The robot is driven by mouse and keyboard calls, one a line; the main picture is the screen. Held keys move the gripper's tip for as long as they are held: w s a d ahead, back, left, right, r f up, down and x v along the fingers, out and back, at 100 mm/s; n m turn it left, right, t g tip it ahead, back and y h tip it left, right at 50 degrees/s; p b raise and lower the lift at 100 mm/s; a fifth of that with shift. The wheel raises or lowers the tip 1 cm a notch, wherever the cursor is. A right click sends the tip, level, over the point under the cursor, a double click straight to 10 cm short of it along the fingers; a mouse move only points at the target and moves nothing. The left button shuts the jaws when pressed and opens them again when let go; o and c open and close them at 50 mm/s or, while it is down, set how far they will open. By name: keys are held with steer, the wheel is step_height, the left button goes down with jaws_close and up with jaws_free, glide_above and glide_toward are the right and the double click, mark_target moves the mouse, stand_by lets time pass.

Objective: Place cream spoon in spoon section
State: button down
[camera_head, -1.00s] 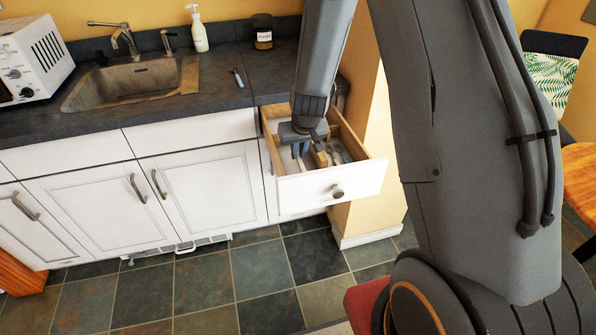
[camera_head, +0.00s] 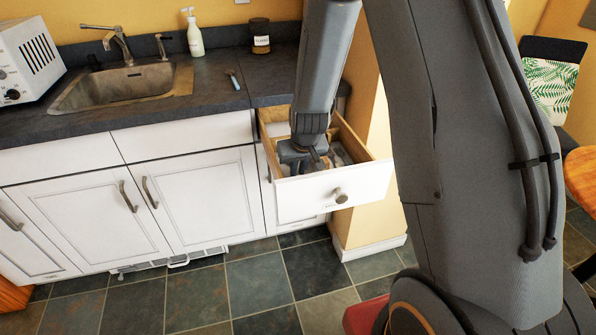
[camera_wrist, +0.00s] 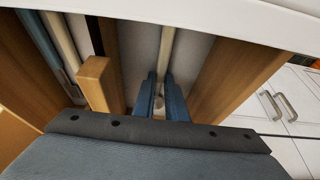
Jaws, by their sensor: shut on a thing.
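The white-fronted drawer (camera_head: 333,190) is open, with wooden dividers inside. My gripper (camera_wrist: 160,98) is down inside it, its two blue fingers close together in a compartment between wooden walls. They are shut on the cream spoon (camera_wrist: 167,45), whose thin pale handle runs toward the top of the wrist view, along the compartment. The spoon's other end is mostly hidden between and under the fingers. I cannot tell whether it touches the drawer floor. In the head view my gripper (camera_head: 305,160) hides most of the drawer's contents.
A neighbouring compartment holds a pale utensil (camera_wrist: 62,40) and a blue-grey one (camera_wrist: 38,42). A raised wooden block (camera_wrist: 98,82) stands close left of my fingers.

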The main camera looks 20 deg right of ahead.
steer(key=shift+f, duration=0.1)
steer(key=c, duration=1.6)
jaws_free()
steer(key=shift+g, duration=0.6)
steer(key=s+r+p, duration=0.2)
steer(key=s+r, duration=0.2)
steer(key=r, duration=0.1)
steer(key=s+r+p, duration=0.3)
steer(key=s+r, duration=0.1)
steer(key=r, duration=0.2)
steer(key=s+r+p, duration=0.3)
steer(key=s+r, duration=0.1)
steer(key=r, duration=0.2)
steer(key=shift+s+a, duration=0.2)
steer(key=shift+a, duration=0.2)
steer(key=s+r, duration=0.1)
steer(key=s, duration=0.3)
steer(key=s+r+g, duration=0.1)
steer(key=s+r, duration=0.1)
steer(key=s, duration=0.2)
steer(key=s+d+r+g, duration=0.1)
steer(key=s, duration=0.3)
steer(key=shift+s+r, duration=0.4)
